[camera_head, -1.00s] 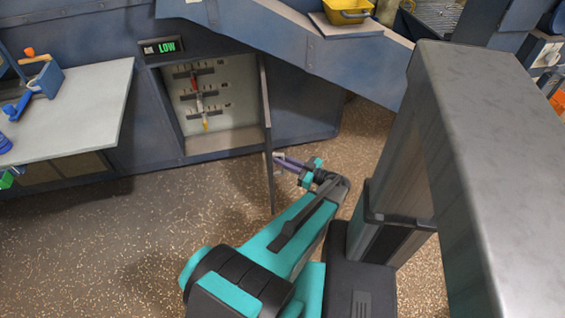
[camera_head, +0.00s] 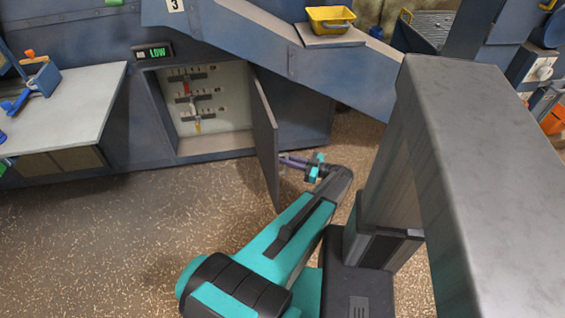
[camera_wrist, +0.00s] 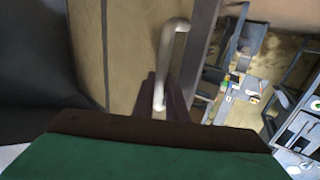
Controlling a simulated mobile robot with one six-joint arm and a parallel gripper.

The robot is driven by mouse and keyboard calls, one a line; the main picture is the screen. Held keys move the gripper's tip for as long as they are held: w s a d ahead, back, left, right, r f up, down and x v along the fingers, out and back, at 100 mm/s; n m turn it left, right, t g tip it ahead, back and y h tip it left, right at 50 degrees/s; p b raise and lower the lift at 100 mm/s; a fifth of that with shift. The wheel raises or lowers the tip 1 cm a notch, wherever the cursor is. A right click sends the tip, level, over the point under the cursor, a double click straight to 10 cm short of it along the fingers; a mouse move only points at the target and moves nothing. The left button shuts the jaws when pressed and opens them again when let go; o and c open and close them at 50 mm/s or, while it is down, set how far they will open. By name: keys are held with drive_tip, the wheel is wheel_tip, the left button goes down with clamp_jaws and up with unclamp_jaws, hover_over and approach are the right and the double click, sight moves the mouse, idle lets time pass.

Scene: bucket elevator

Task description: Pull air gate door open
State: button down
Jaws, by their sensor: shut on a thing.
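The air gate door (camera_head: 266,140) is a grey panel on the right side of a lit cabinet opening (camera_head: 205,105). It stands swung outward, at a steep angle to the cabinet front. My gripper (camera_head: 290,160) is on the door's right, outer side, close to its free edge. In the wrist view a pale bar handle (camera_wrist: 173,45) runs down between the dark fingers of my gripper (camera_wrist: 163,98), which are shut on it. The grip on the handle is too small to make out in the head view.
Inside the cabinet are several small levers or valves (camera_head: 195,100). A display (camera_head: 150,51) above it reads LOW. A table (camera_head: 70,105) stands at left and a sloping blue chute (camera_head: 290,45) with a yellow bin (camera_head: 331,19) at upper right.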

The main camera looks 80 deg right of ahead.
drive_tip(key=shift+s+a, duration=0.1)
idle(0.3)
drive_tip(key=c, duration=2)
unclamp_jaws()
drive_tip(key=shift+c, duration=0.2)
drive_tip(key=shift+w, duration=0.2)
drive_tip(key=shift+s, duration=0.1)
